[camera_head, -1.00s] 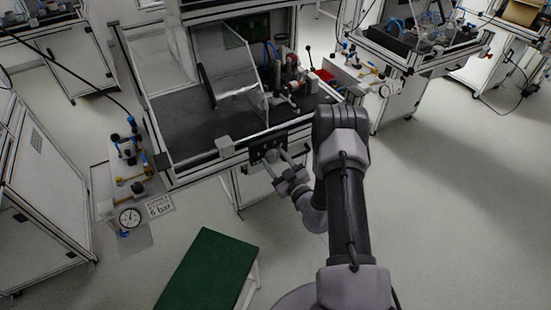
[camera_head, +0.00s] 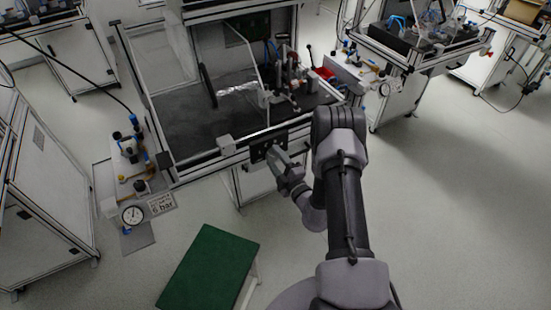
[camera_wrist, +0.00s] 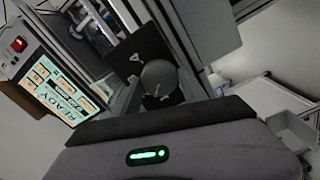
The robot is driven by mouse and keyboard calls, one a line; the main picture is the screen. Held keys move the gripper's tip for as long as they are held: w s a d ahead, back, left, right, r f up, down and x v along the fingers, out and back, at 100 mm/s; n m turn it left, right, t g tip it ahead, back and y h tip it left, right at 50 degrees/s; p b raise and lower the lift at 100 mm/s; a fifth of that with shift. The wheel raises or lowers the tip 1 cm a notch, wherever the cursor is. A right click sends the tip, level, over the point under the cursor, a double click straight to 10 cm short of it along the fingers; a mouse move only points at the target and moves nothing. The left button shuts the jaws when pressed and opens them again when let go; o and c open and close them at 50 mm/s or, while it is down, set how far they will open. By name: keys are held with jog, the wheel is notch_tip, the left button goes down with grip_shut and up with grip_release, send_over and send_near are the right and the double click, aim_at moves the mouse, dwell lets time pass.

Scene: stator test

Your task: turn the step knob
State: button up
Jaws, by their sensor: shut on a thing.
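The step knob seems to be the round grey disc (camera_wrist: 158,77) on a small black panel (camera_wrist: 138,53) in the wrist view. The panel has white markings and also shows in the head view (camera_head: 258,151), on the front of the test bench. My gripper (camera_head: 272,153) is at this panel, its fingers together and shut on the knob, which they hide in the head view.
A lit screen (camera_wrist: 60,95) reading READY is at the left of the wrist view. A green-topped step stool (camera_head: 208,270) stands on the floor before the bench. The floor at the right is clear.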

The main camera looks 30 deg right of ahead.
jog(key=shift+f+n, duration=0.1)
jog(key=shift+n, duration=2.2)
jog(key=o, duration=1.4)
jog(key=s+p, duration=0.1)
jog(key=s, duration=0.5)
jog(key=s+p, duration=0.1)
jog(key=s, duration=0.4)
jog(key=s+p, duration=0.1)
jog(key=s, duration=0.5)
jog(key=shift+s+d, duration=0.25)
jog(key=shift+s, duration=0.05)
